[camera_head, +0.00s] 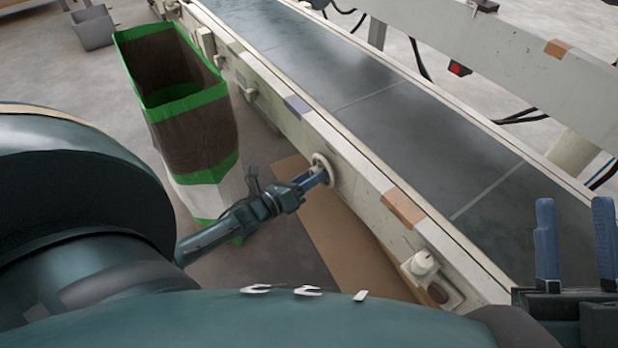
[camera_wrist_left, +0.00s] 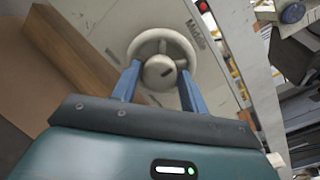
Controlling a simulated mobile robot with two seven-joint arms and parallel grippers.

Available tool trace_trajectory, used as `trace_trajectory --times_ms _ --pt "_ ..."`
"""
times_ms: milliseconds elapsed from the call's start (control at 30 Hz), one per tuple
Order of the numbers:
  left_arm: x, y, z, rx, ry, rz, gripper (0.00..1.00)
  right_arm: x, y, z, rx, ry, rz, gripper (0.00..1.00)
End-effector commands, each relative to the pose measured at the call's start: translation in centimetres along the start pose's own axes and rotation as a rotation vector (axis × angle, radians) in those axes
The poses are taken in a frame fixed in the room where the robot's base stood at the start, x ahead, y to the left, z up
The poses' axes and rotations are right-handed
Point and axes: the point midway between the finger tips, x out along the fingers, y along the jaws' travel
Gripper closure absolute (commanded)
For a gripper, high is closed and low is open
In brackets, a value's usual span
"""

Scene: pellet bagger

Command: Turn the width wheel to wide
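The width wheel, a pale handwheel (camera_head: 323,164) with a round hub, sits on the side of the conveyor frame. It also shows in the left wrist view (camera_wrist_left: 160,35), with a label reading "Middle" beside it on the panel. My left gripper (camera_head: 314,176) is at the wheel. In the left wrist view its two blue fingers (camera_wrist_left: 160,78) stand apart, one on each side of the hub, with their tips at the rim. I cannot tell whether they touch it. My right gripper (camera_head: 576,225) is open and empty at the lower right, above the conveyor's near end.
The grey conveyor belt (camera_head: 375,95) runs diagonally behind the wheel. A tall brown bag with green edges (camera_head: 195,140) stands on the floor to the left. Flat cardboard (camera_head: 340,240) lies below the wheel. A pale knob (camera_head: 422,264) sticks out of the frame nearer to me.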

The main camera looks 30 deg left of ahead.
Motion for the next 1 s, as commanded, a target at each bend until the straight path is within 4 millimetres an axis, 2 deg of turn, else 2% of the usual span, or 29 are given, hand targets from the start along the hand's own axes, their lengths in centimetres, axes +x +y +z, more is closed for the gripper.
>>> trace_trajectory --times_ms 67,333,667,1000 --pt "-0.02 0.00 -0.01 0.000 0.000 0.000 0.63 -0.01 -0.01 0.02 0.000 -0.001 0.000 0.64" --pt "-0.03 0.01 -0.02 0.000 0.000 0.000 0.85 -0.01 -0.01 0.03 0.001 -0.001 0.000 0.64" --pt "-0.03 -0.05 0.06 -0.046 0.004 0.004 0.85 0.09 0.04 -0.10 0.005 -0.008 0.000 0.64" --pt "-0.06 -0.11 0.20 -0.279 0.023 0.020 0.85 -0.47 -0.36 0.82 0.061 -0.098 0.007 0.64"
